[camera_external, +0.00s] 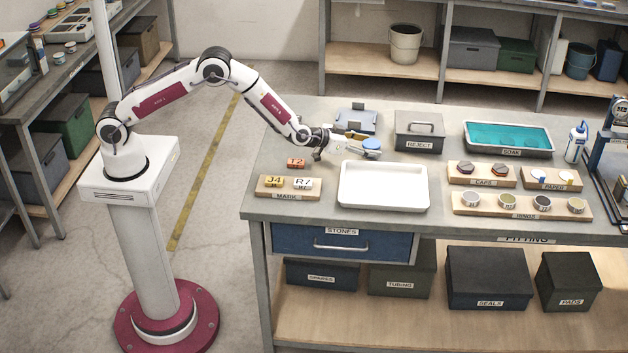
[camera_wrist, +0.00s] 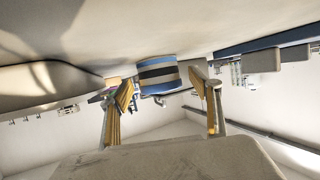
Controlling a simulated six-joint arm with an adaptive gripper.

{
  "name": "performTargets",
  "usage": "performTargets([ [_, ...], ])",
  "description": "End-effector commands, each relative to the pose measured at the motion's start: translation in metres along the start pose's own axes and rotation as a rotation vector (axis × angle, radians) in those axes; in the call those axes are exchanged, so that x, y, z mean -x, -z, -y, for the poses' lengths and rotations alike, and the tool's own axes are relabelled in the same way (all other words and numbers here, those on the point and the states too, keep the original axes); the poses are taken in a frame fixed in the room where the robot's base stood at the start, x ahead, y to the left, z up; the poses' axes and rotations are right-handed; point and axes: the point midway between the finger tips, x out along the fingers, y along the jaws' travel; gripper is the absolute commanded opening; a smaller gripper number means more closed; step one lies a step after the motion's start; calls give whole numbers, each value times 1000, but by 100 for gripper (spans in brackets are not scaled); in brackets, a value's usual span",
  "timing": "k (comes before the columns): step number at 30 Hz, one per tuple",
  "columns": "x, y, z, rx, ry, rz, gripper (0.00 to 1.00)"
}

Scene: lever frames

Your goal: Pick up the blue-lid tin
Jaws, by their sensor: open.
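The blue-lid tin (camera_external: 371,145) stands on the workbench between the white tray and the grey REJECT box. In the wrist view, which looks upside down, the tin (camera_wrist: 158,76) shows blue, dark and cream bands. My gripper (camera_external: 358,143) is low over the bench, reaching sideways toward the tin. In the wrist view, the yellowish fingers of my gripper (camera_wrist: 161,86) are spread apart, one to each side of the tin. I cannot tell whether either finger touches it. The finger ends partly hide the tin in the external view.
The white tray (camera_external: 383,203) lies close in front of my gripper. The REJECT box (camera_external: 419,142) stands to the right, and a blue-grey item (camera_external: 356,121) lies behind. The MARK board (camera_external: 287,194) is at front left. CAPS, PAPER and RINGS boards (camera_external: 522,217) and the teal SOAK tray (camera_external: 468,124) occupy the right.

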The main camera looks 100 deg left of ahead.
Motion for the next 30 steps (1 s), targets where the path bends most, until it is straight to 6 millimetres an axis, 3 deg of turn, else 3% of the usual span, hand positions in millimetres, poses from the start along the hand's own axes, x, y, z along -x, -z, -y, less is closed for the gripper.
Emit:
performTargets([
  [9, 0, 0, 0, 0, 0, 0, 63],
  [14, 0, 0, 0, 0, 0, 0, 21],
  [15, 0, 0, 0, 0, 0, 0, 19],
  [30, 3, 8, 0, 1, 0, -2, 19],
])
